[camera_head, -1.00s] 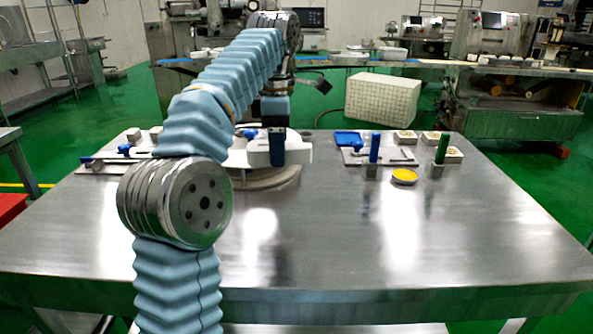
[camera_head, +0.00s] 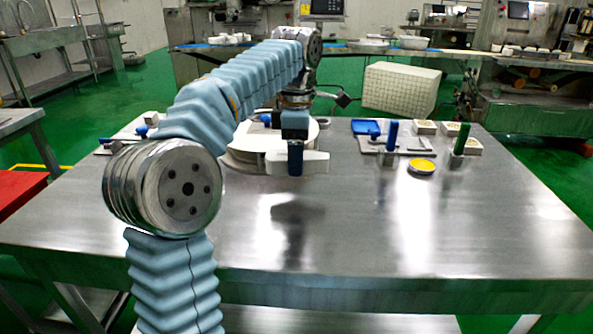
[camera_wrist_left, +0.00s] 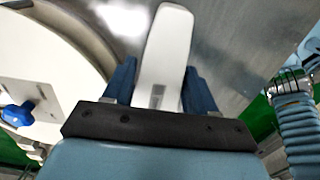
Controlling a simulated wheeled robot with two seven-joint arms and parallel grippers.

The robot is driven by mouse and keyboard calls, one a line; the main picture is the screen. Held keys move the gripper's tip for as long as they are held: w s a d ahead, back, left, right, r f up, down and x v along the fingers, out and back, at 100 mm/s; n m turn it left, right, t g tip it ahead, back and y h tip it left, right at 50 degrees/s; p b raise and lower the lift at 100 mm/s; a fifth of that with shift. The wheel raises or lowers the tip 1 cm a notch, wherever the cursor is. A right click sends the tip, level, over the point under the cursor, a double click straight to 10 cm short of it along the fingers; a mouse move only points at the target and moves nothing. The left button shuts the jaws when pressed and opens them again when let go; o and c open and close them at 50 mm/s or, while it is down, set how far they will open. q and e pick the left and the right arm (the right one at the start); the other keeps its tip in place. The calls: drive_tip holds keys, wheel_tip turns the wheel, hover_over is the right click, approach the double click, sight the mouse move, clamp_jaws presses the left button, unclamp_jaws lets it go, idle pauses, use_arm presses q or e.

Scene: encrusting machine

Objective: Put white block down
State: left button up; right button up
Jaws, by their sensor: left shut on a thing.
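My left gripper (camera_head: 295,160) comes in from the left and hangs over the steel table (camera_head: 350,230). Its blue fingers are shut on the white block (camera_head: 316,163), a long flat piece with a rounded end. In the left wrist view the white block (camera_wrist_left: 168,45) sits between the two blue fingers of the left gripper (camera_wrist_left: 160,88). A dark shadow on the table below suggests that the block is held above the surface. My right gripper is not in view.
A round white disc (camera_head: 240,157) stands left of the block, and shows in the wrist view (camera_wrist_left: 60,60). The front of the table is clear.

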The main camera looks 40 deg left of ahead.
sight(296, 185)
use_arm(q)
drive_tip(key=shift+w+a+f, duration=0.3)
drive_tip(key=shift+w+f, duration=0.1)
drive_tip(key=shift+f, duration=0.2)
drive_tip(key=f, duration=0.2)
drive_tip(key=shift+w+a+f+b, duration=0.2)
drive_tip(key=shift+w+f+b, duration=0.05)
drive_tip(key=shift+f+b, duration=0.1)
drive_tip(key=shift+f, duration=0.5)
drive_tip(key=o, duration=0.9)
drive_tip(key=shift+f, duration=0.1)
